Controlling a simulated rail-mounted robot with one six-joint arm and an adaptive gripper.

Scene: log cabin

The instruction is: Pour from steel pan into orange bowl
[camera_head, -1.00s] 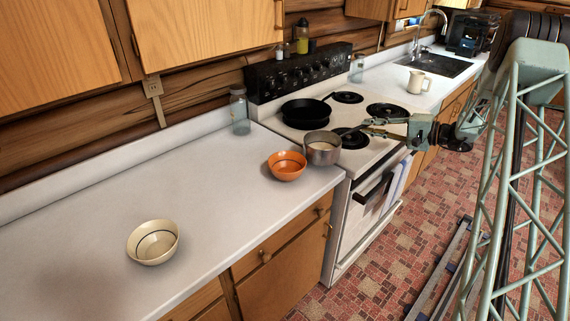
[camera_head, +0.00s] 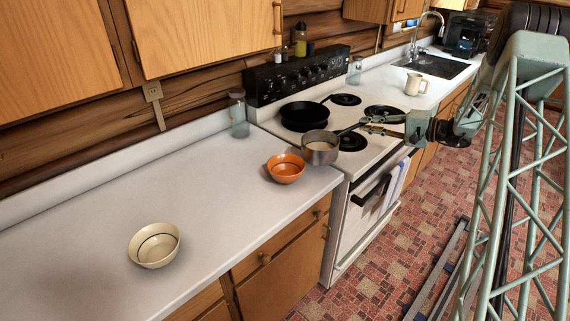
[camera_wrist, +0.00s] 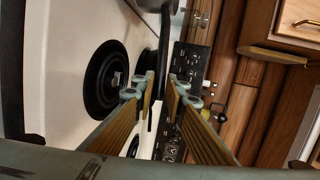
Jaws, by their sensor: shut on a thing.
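The steel pan (camera_head: 321,152) is in the air just right of the orange bowl, tilted a little toward it, with pale contents inside. My gripper (camera_head: 366,124) is shut on the pan's handle from the right, above the stove. In the wrist view my gripper (camera_wrist: 160,92) has its fingers around the dark handle, and part of the steel pan (camera_wrist: 150,5) shows at the top edge. The orange bowl (camera_head: 285,171) stands upright on the white counter near its right end. A dark band shows inside it; I cannot tell whether anything lies in it.
A black frying pan (camera_head: 303,120) sits on the stove (camera_head: 385,150) behind the steel pan. A cream bowl (camera_head: 154,246) stands on the counter (camera_head: 90,230) at the front left. A glass jar (camera_head: 238,117) stands near the wall. A cream jug (camera_head: 414,84) is by the sink.

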